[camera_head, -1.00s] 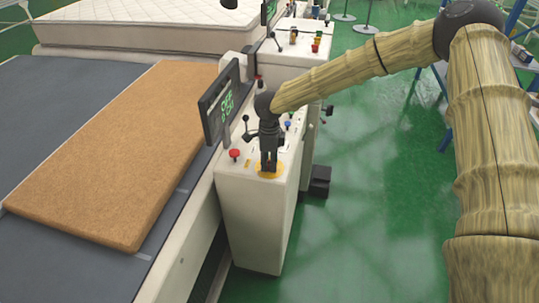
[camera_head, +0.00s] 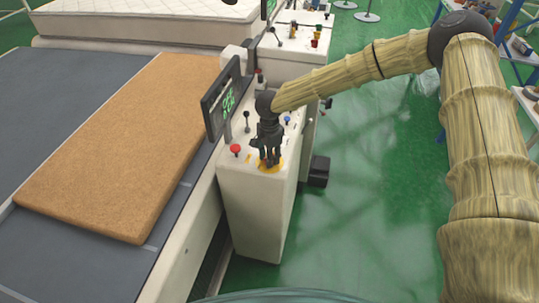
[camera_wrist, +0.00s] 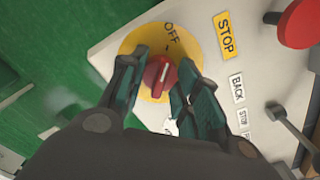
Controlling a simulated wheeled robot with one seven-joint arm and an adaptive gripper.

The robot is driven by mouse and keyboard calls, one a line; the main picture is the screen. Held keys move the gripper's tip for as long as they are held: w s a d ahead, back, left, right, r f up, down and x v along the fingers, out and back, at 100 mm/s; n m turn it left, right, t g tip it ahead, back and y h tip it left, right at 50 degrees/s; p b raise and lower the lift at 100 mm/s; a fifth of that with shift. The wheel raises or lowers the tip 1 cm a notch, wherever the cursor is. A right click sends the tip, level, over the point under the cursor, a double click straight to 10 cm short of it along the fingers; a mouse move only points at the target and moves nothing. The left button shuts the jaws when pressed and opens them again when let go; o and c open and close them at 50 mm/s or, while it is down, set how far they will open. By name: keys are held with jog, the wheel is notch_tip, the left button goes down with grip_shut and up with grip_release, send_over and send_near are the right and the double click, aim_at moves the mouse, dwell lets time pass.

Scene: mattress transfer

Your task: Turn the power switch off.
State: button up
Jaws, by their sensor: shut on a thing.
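The power switch is a red rotary knob (camera_wrist: 159,77) on a round yellow plate (camera_wrist: 147,45). It is on the near end of the white control console (camera_head: 255,205). The plate carries the word OFF, and the knob's ridge runs roughly toward that side; its exact setting is hard to tell. My gripper (camera_wrist: 155,80) points down at the knob, with its dark fingers on either side, shut on it. In the head view my gripper (camera_head: 268,162) hides the knob and covers part of the yellow plate.
A red mushroom button (camera_head: 235,149) and a screen with green text (camera_head: 221,103) stand left of my gripper. Levers rise from the console. A brown mattress pad (camera_head: 125,145) lies on the grey conveyor (camera_head: 45,95). Green floor to the right is open.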

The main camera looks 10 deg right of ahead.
dwell(0.4)
jog(key=o, duration=1.1)
jog(key=shift+c, duration=0.2)
notch_tip(320, 180, up, 12)
